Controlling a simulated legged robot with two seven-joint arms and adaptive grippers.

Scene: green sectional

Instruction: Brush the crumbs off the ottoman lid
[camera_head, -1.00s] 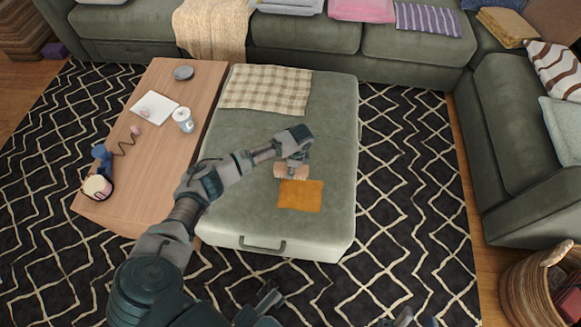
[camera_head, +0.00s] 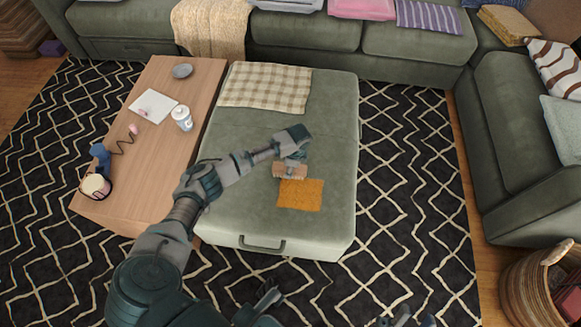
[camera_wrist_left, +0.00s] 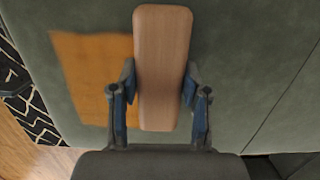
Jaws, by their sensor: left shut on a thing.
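My left gripper (camera_head: 292,156) is over the green ottoman (camera_head: 240,205), shut on a brush (camera_head: 290,171). In the left wrist view the brush's smooth wooden back (camera_wrist_left: 162,70) sits between the two blue-padded fingers (camera_wrist_left: 160,92). An orange-brown square patch (camera_head: 302,196) lies on the lid just in front of the brush; it also shows in the left wrist view (camera_wrist_left: 92,75), beside the brush. I cannot tell single crumbs in it. The bristles' contact with the lid is hidden. My right gripper (camera_head: 408,319) is mostly cut off at the bottom edge.
A checked cloth (camera_head: 265,88) covers the ottoman's far end. A wooden table (camera_head: 150,165) on the left carries a white cup (camera_head: 182,118), a grey dish (camera_head: 182,71) and other small things. Green sofas (camera_head: 310,33) stand behind and right. A wicker basket (camera_head: 527,290) is at lower right.

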